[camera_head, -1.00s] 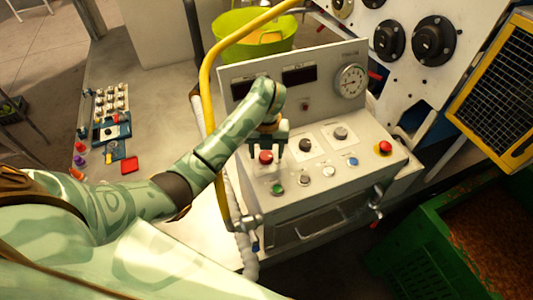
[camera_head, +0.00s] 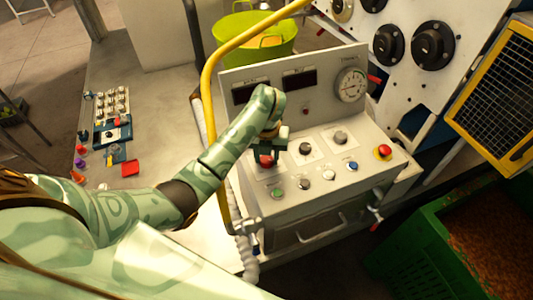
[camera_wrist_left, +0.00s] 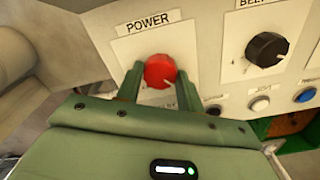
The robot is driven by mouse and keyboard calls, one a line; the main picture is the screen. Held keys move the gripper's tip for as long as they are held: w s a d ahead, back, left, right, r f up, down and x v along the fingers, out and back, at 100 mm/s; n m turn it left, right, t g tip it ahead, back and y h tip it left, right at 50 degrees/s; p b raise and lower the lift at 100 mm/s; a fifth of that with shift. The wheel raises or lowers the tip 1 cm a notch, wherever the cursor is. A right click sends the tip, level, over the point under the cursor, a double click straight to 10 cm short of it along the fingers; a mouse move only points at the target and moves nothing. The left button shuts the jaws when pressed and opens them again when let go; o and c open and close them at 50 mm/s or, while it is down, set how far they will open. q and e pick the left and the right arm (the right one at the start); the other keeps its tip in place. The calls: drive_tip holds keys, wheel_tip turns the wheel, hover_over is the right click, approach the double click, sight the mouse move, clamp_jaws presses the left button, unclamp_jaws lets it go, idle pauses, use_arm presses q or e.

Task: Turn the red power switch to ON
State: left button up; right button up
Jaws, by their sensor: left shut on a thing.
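The red power switch (camera_wrist_left: 160,71) is a round knob under the label POWER on the control panel (camera_head: 330,185). A small white mark shows at its lower right edge in the left wrist view. In the head view the red switch (camera_head: 266,161) is partly covered by my left gripper (camera_head: 267,157). In the left wrist view my left gripper (camera_wrist_left: 157,82) has one finger on each side of the red switch and is shut on it. The lettering below the switch is mostly hidden. My right gripper is not in view.
A black knob (camera_wrist_left: 267,53) sits right of the switch, with small white and blue buttons (camera_wrist_left: 305,95) below it. A red emergency button (camera_head: 384,152) is at the panel's right.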

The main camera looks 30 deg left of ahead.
use_arm(q)
drive_tip(key=m+p, duration=0.2)
drive_tip(key=m, duration=0.1)
drive_tip(key=shift+r, duration=0.2)
drive_tip(key=m+p, duration=0.2)
drive_tip(key=m, duration=0.2)
drive_tip(key=shift+m+p, duration=0.3)
drive_tip(key=shift+p, duration=0.1)
drive_tip(key=m+p, duration=0.2)
drive_tip(key=m, duration=0.2)
drive_tip(key=shift+m, duration=0.3)
drive_tip(key=m+p, duration=0.1)
drive_tip(key=m, duration=0.3)
drive_tip(key=shift+f+m+p, duration=0.1)
drive_tip(key=shift+m+p, duration=0.2)
drive_tip(key=shift+p, duration=0.1)
drive_tip(key=shift+w, duration=0.1)
drive_tip(key=o, duration=1)
